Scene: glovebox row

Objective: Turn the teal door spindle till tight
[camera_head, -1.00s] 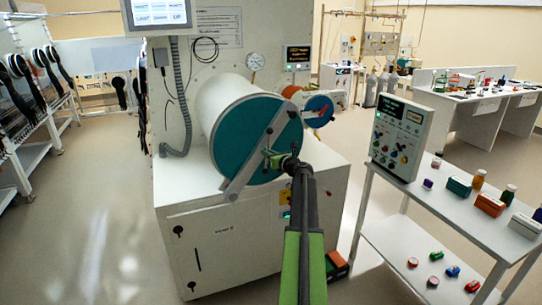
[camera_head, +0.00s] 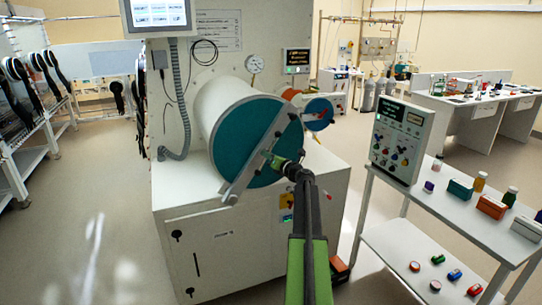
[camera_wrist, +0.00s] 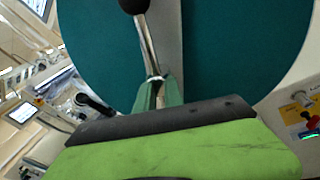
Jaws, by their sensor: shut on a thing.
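The round teal door (camera_head: 230,150) closes the end of a white cylinder, and a grey bar lies slantwise across it. The spindle is at the bar's middle, mostly hidden by my gripper in the head view. In the wrist view a metal spindle arm (camera_wrist: 149,45) with a black knob runs up from between my fingers. A second black-knobbed arm (camera_wrist: 95,104) shows at lower left. My gripper (camera_head: 271,160) is shut on the spindle, in front of the door. Its green fingers also show in the wrist view (camera_wrist: 159,95). How tight the spindle is cannot be told.
A smaller blue round door (camera_head: 319,114) with a red handle is just right of the teal one. A white cabinet (camera_head: 245,245) stands below. A shelf cart (camera_head: 450,215) with a control box, jars and small boxes is at the right. The floor at left is clear.

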